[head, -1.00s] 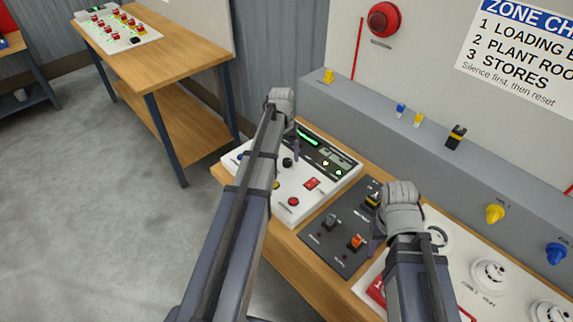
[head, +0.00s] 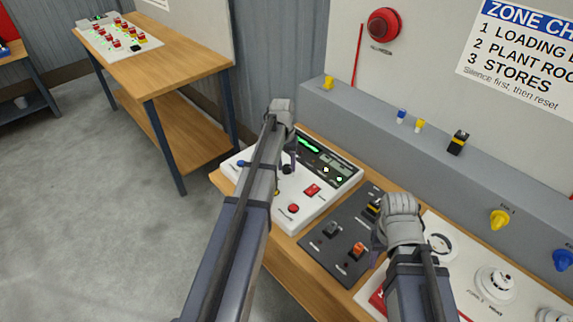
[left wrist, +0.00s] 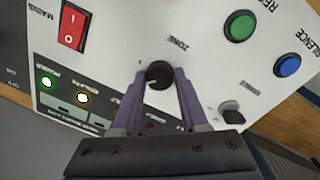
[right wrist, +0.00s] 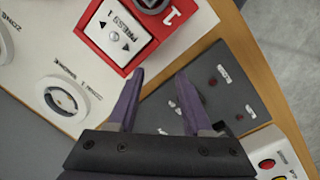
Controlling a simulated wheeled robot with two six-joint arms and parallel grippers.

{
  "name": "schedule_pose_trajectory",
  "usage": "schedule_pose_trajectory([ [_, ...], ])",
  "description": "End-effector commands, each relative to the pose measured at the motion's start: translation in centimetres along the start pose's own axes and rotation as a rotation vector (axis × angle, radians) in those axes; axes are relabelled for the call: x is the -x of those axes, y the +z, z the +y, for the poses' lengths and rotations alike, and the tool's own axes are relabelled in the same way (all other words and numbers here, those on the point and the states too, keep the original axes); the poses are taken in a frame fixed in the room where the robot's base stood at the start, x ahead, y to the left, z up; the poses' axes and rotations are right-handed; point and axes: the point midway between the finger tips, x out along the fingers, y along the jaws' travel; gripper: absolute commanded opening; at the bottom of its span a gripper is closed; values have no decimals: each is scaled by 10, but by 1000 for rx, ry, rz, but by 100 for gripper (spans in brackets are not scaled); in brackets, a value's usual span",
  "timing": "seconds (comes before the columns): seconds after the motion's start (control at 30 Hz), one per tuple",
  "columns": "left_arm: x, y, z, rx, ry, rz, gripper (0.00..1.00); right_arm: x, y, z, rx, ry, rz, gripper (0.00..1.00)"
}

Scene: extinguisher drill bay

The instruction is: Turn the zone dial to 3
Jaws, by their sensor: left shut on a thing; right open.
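The zone dial (left wrist: 159,74) is a small round black knob on the white control panel (left wrist: 125,45), beside the printed word ZONE. In the left wrist view, my left gripper (left wrist: 160,80) has a finger on each side of the knob and is shut on it. In the head view the dial (head: 288,169) is a dark spot beside my left gripper (head: 289,160), partly hidden by it. I cannot read which number the dial points to. My right gripper (right wrist: 160,74) is open and empty, above the area between the red call point (right wrist: 118,35) and the dark switch plate (right wrist: 230,90).
A red mains rocker (left wrist: 73,27), green button (left wrist: 239,26), blue button (left wrist: 288,65) and another dark knob (left wrist: 232,112) surround the dial. Smoke detectors (head: 495,284) lie at the right. A grey ledge (head: 385,130) runs behind the panel.

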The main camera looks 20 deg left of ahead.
Motion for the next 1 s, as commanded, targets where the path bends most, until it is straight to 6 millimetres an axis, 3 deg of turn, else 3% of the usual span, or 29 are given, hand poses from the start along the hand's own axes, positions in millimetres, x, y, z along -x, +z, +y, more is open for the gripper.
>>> schedule_pose_trajectory([
  [0.17,0,0,0,0,0,0,0,0,0,0,0,0,0,50],
  [0.57,0,0,0,-53,0,-3,0,0,0,0,0,0,0,50],
  [1.0,0,-1,0,-391,1,-23,0,0,0,0,0,0,0,50],
])
